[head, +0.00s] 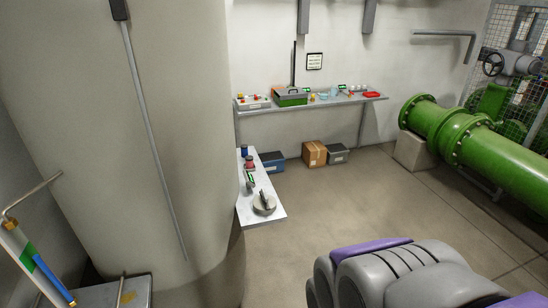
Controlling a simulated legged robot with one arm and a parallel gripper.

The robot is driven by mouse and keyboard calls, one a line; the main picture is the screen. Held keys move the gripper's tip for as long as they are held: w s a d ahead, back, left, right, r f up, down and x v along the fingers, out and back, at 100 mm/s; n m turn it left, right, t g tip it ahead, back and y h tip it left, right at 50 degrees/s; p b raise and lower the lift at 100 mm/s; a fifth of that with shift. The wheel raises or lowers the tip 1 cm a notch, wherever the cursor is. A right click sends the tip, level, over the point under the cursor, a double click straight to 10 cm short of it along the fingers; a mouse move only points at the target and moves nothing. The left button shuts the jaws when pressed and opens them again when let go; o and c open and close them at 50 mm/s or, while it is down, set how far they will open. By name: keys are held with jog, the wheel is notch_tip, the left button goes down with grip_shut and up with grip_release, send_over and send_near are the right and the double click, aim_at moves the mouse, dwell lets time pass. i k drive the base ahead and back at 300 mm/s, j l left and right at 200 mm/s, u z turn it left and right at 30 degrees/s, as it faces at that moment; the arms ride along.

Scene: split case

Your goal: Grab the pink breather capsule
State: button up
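No object can be made out for certain as the pink breather capsule. A small reddish-pink item (249,163) stands on the narrow white shelf (243,213) beside the big column, behind a small device with a green display (251,177). It is too small to tell whether it is the capsule. A blue item (244,151) stands just behind it. My gripper is not in view; the grey and purple shape at the bottom right looks like part of my own body.
A round metal part (264,205) lies at the shelf's near end. A back bench (330,100) holds a green toolbox (291,97) and a red tray (372,94). Boxes (314,153) stand beneath it. A green pipe (480,145) runs along the right. The middle floor (365,205) is clear.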

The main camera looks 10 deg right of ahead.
aim_at(248, 159)
jog(key=i+z, duration=0.1)
jog(key=i, duration=1)
jog(key=i+z, duration=0.15)
jog(key=i, duration=0.9)
